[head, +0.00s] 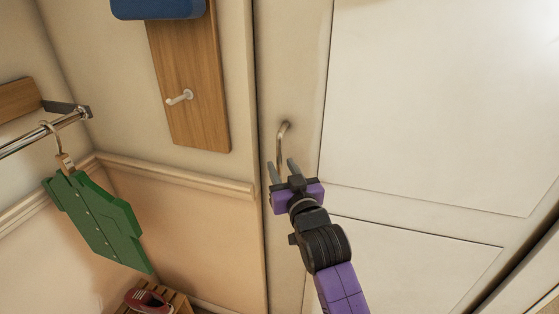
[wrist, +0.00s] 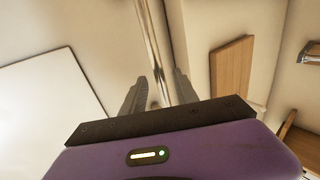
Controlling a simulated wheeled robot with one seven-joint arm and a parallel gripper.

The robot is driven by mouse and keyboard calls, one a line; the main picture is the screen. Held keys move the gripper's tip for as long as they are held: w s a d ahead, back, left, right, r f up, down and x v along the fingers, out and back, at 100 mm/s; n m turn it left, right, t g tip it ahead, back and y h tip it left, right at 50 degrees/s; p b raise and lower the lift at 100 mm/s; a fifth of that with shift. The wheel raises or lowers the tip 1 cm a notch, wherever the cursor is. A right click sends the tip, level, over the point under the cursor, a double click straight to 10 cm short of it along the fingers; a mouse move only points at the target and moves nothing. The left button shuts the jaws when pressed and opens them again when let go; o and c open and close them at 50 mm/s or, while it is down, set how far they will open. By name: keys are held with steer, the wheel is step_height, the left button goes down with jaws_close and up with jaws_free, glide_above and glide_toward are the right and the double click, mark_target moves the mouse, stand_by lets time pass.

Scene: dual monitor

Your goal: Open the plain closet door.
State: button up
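The closet door (head: 420,115) is a plain cream panelled door, and it looks closed. Its metal bar handle (head: 283,132) stands upright near the door's left edge. My gripper (head: 282,168) is at the lower part of the handle, with its two fingers apart. In the wrist view the handle (wrist: 152,42) runs down between the two fingers of my gripper (wrist: 160,88), and a gap shows beside the bar. The lower end of the handle is hidden by my gripper.
Left of the door is a wall with a wooden board and hook (head: 180,97). A green shirt (head: 98,220) hangs from a metal rail (head: 45,132) at the left. A red shoe (head: 146,299) sits on a wooden rack at the bottom.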

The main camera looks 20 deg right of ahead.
steer(key=shift+w+d, duration=0.1)
steer(key=shift+w, duration=1.2)
steer(key=shift+c, duration=0.5)
jaws_close()
